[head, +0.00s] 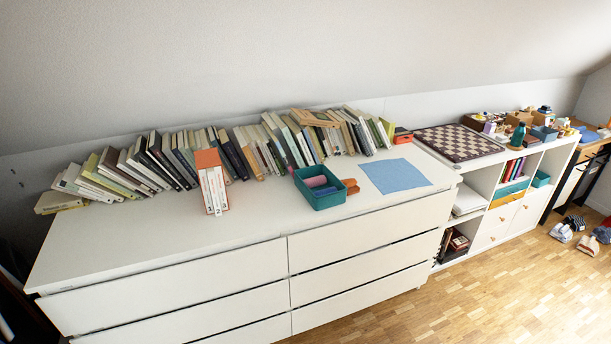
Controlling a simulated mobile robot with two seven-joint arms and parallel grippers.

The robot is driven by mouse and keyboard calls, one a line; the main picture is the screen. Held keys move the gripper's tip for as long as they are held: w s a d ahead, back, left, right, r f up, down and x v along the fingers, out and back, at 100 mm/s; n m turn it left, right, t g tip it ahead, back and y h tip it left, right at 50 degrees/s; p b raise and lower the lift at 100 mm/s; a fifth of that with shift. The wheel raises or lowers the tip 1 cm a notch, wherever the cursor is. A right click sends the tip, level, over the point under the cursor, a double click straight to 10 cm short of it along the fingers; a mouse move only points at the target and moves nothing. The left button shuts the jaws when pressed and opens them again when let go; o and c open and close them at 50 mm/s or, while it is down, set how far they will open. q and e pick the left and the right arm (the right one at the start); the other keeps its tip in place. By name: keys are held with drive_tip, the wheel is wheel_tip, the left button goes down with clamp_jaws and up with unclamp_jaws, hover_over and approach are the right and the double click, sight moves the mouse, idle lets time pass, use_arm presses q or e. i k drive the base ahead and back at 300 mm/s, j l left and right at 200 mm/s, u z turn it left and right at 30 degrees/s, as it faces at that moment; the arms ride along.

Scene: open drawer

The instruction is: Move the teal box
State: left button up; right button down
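The teal box (327,199) is an open-topped container on top of the white dresser (255,229), right of the middle. Pink and dark rolled items (316,182) lie inside it. It stands between the leaning books behind it and the dresser's front edge. An orange-brown object (351,186) lies close by its right side. Neither of my grippers shows in the head view.
A blue cloth or sheet (395,176) lies flat to the right of the box. An orange-and-white book block (212,182) stands to the left. A long row of books (178,163) leans along the wall. A chessboard (459,142) lies farther right. The dresser's front left top is clear.

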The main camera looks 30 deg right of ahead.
sight(323, 201)
drive_tip(key=i+l+u, duration=0.1)
drive_tip(key=l, duration=0.35)
drive_tip(key=i+l+u, duration=0.15)
drive_tip(key=l, duration=0.3)
drive_tip(key=i+l+u, duration=0.1)
drive_tip(key=l, duration=0.35)
drive_tip(key=i+l+u, duration=0.15)
drive_tip(key=l, duration=0.35)
